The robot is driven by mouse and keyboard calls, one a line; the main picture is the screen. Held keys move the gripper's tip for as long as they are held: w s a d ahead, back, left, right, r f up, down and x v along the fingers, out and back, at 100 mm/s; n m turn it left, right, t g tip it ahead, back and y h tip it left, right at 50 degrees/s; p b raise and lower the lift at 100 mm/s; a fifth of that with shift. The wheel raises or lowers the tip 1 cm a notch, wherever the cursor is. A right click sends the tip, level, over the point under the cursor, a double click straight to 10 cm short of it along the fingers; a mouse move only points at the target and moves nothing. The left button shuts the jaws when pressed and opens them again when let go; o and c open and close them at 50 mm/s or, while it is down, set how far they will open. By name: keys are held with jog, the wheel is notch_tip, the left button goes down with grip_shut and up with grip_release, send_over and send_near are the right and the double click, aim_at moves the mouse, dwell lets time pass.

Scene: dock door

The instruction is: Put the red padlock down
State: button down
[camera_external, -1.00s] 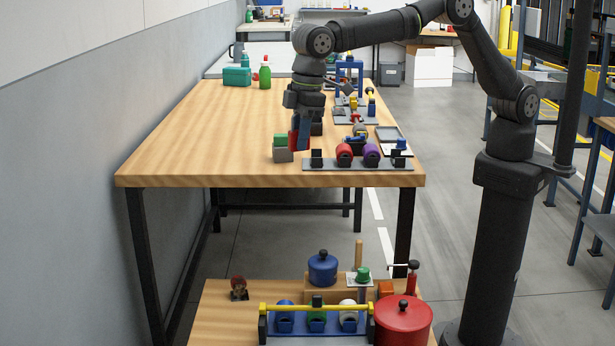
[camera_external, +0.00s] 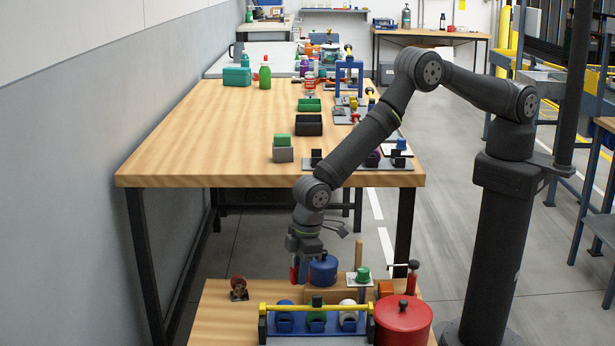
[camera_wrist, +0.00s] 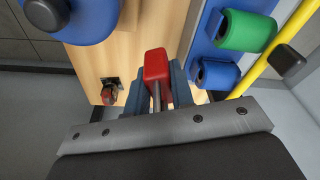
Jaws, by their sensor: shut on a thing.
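My gripper (camera_external: 298,274) is shut on the red padlock and is low over the near wooden bench, beside the blue pot. In the wrist view the red padlock (camera_wrist: 157,65) sits between the blue fingers of my gripper (camera_wrist: 158,88), with its metal shackle towards the wrist. In the external view only a small part of the red padlock (camera_external: 293,273) shows by the fingers. I cannot tell whether it touches the bench top.
The blue pot (camera_external: 323,271) stands close on the right. A blue rack (camera_external: 317,325) with coloured cylinders and a yellow bar (camera_external: 285,307) stands in front. A red pot (camera_external: 402,321) is at the right. A small red-brown item (camera_external: 238,284) lies left, with bare wood (camera_external: 218,315) around it.

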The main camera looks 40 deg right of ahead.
notch_tip(320, 180, down, 11)
jog(key=shift+f, duration=0.2)
dwell(0.4)
jog(key=shift+f, duration=0.15)
jog(key=c, duration=1.3)
grip_release()
jog(key=shift+o, duration=0.2)
jog(key=r, duration=0.4)
jog(key=d+r, duration=0.1)
jog(key=r, duration=0.6)
jog(key=shift+s+d+r, duration=0.25)
jog(key=shift+s+r, duration=0.05)
jog(key=shift+s, duration=0.05)
jog(key=shift+r, duration=0.3)
jog(key=shift+c, duration=1.2)
